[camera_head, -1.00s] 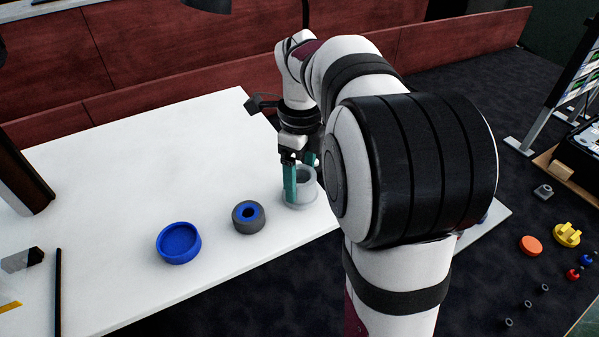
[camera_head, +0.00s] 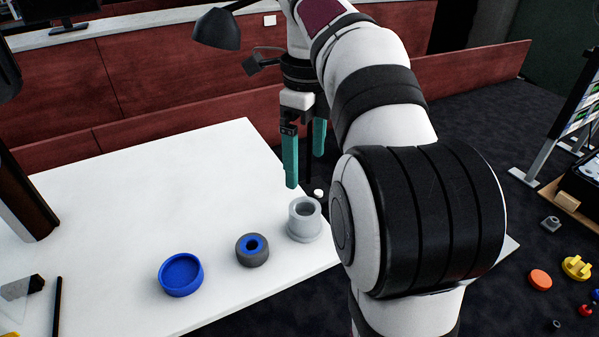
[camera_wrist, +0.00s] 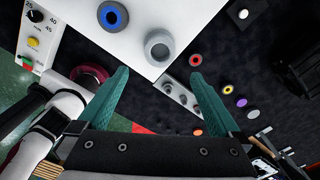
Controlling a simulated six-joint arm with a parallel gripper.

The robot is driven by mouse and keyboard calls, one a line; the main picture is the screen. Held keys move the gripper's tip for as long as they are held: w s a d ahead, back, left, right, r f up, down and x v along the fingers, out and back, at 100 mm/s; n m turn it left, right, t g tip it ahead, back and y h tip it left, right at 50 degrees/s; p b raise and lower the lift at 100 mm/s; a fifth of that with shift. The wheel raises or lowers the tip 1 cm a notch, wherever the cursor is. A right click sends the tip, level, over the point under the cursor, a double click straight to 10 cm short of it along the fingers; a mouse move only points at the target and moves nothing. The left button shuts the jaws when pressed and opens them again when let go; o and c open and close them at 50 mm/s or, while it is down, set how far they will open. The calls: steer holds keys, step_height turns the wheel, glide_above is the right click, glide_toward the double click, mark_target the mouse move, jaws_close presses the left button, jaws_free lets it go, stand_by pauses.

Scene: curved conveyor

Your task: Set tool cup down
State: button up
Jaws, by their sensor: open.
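The light grey tool cup (camera_head: 304,229) stands upright on the white table (camera_head: 130,185), near its right corner. It also shows in the wrist view (camera_wrist: 158,62), with its round opening facing the camera. My gripper (camera_head: 305,170) is above and a little behind the cup in the head view, apart from it. Its two teal fingers are spread wide with nothing between them. They also show in the wrist view (camera_wrist: 160,85), one on each side of the cup's image.
A dark grey ring with a blue centre (camera_head: 252,250) and a shallow blue dish (camera_head: 181,275) stand left of the cup. A dark post rises at the table's left. Coloured parts, including an orange disc (camera_head: 540,280), lie at the right over a dark surface.

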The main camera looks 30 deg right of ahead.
steer(key=s+a+f+n+y, duration=0.1)
steer(key=s+a+f+n, duration=0.6)
steer(key=s+n, duration=0.4)
steer(key=s+a+f+n, duration=0.8)
steer(key=s+f+n, duration=0.1)
steer(key=s+n, duration=0.3)
steer(key=shift+a+n+y, duration=0.3)
steer(key=shift+n+y, duration=0.1)
